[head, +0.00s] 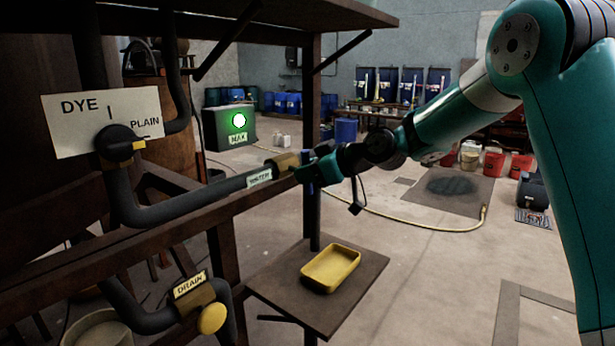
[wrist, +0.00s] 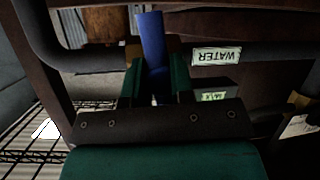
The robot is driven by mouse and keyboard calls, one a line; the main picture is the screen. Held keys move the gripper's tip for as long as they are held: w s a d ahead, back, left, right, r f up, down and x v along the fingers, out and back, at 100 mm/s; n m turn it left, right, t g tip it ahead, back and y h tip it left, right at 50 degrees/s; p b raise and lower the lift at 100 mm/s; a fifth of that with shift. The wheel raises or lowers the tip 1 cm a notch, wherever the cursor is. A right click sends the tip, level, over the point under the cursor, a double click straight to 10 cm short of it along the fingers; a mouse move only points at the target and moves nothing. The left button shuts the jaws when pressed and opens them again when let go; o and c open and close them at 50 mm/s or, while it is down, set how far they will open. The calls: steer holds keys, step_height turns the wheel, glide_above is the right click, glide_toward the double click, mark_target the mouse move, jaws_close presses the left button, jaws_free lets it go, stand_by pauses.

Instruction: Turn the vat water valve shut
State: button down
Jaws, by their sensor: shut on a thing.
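The vat water valve has a brass body (head: 287,162) on the dark pipe beside the WATER label (head: 260,179). My gripper (wrist: 156,75) is shut on the blue lever, one green finger on each side. In the head view my gripper (head: 316,172) reaches the valve from the right. The fingers hide part of the lever and most of the brass body.
A DYE/PLAIN selector plate (head: 85,122) is at the left, and a yellow DRAIN knob (head: 212,319) is low on the frame. A yellow tray (head: 331,267) rests on a shelf below my gripper. A green lamp (head: 239,120) glows on the MAX box. A hose crosses the floor behind.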

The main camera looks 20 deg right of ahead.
steer(key=shift+s+a+f+m+y, duration=0.1)
steer(key=shift+f+m+y, duration=0.1)
steer(key=shift+m+y, duration=0.25)
stand_by(0.3)
steer(key=c, duration=1.1)
jaws_free()
steer(key=shift+a, duration=0.1)
steer(key=shift+o, duration=0.2)
steer(key=shift+r, duration=0.1)
steer(key=shift+d+r, duration=0.1)
steer(key=shift+d, duration=0.15)
steer(key=b+v, duration=0.4)
steer(key=v, duration=1.3)
steer(key=shift+r, duration=0.15)
